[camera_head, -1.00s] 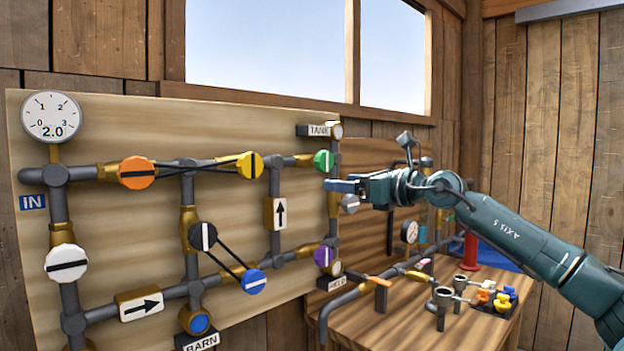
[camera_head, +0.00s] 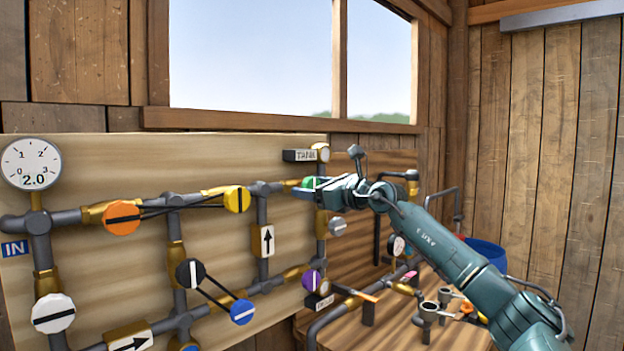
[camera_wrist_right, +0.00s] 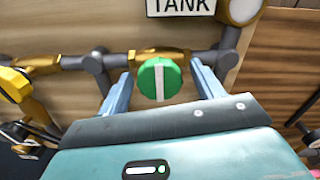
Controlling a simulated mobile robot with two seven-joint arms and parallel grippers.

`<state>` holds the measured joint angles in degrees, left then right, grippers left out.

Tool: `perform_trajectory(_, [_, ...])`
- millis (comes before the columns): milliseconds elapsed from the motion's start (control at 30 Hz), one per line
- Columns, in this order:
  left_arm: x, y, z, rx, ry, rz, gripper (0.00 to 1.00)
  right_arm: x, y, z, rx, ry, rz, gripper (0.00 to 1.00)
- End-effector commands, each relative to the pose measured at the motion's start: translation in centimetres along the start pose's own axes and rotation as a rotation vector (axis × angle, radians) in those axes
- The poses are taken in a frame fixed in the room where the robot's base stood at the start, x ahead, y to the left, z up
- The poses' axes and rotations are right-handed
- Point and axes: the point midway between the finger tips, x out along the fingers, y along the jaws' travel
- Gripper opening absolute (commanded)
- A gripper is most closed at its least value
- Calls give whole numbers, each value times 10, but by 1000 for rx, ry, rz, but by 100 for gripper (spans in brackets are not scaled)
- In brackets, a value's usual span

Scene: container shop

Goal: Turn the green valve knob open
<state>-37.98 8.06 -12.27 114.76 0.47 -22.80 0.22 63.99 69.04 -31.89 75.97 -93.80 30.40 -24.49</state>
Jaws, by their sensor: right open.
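The green valve knob (camera_wrist_right: 159,79) sits on the upper pipe, just below the TANK sign. In the right wrist view its white stripe stands upright, across the run of the pipe. My right gripper (camera_wrist_right: 158,88) is open, with one blue finger on each side of the knob and a gap to both. In the head view the right gripper (camera_head: 308,190) covers most of the green knob (camera_head: 309,182), so only a bit of it shows. I cannot tell whether the fingers reach fully around it. My left gripper is not in view.
The TANK sign (camera_head: 300,155) is just above the gripper. A yellow knob (camera_head: 237,199), an orange knob (camera_head: 122,218) and a purple knob (camera_head: 312,281) sit on the same pipework. The gauge (camera_head: 31,163) reads 2.0. A wooden bench (camera_head: 395,333) with fittings lies below my right arm.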

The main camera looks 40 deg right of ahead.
Motion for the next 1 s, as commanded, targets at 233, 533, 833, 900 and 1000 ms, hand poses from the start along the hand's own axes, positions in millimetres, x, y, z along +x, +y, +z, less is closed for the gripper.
perform_trajectory(233, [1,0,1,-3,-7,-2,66,7,0,0,-1,0,0,66])
perform_trajectory(533, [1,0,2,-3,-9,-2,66,7,0,0,0,0,0,53])
perform_trajectory(833, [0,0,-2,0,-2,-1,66,6,0,0,0,0,0,29])
perform_trajectory(900, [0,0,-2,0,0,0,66,6,0,0,0,0,0,23])
perform_trajectory(1000, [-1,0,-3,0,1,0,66,6,0,0,-1,0,0,22])
